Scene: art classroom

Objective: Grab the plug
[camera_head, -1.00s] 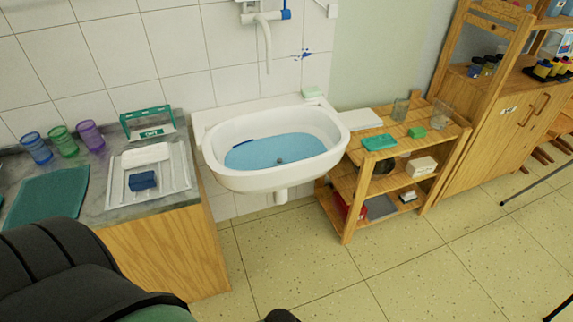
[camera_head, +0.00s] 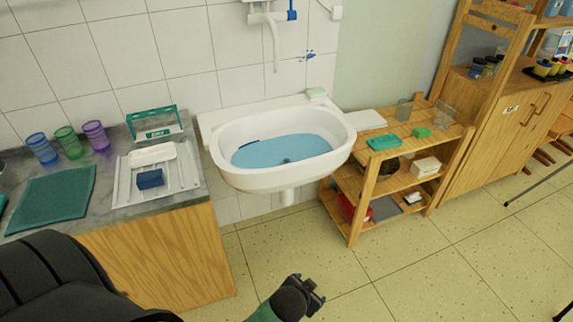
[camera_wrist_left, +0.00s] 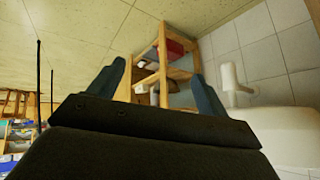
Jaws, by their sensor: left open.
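A small dark round spot, which may be the plug or the drain (camera_head: 286,160), shows at the bottom of the white sink (camera_head: 235,178) under blue water. I cannot tell which it is. My left gripper (camera_head: 313,292) is low in front of the sink, near the bottom of the head view, apart from everything. In the left wrist view its two fingers (camera_wrist_left: 160,90) are spread wide with nothing between them. The sink's underside (camera_wrist_left: 290,125) and drain pipe (camera_wrist_left: 232,80) show at the right there. My right gripper is not in view.
A wooden shelf (camera_head: 390,182) stands right of the sink, and a counter (camera_head: 110,210) with cups and a white rack (camera_head: 185,180) stands left. A blue strip (camera_head: 249,143) lies along the basin's left inner side. The front floor (camera_head: 420,270) is clear.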

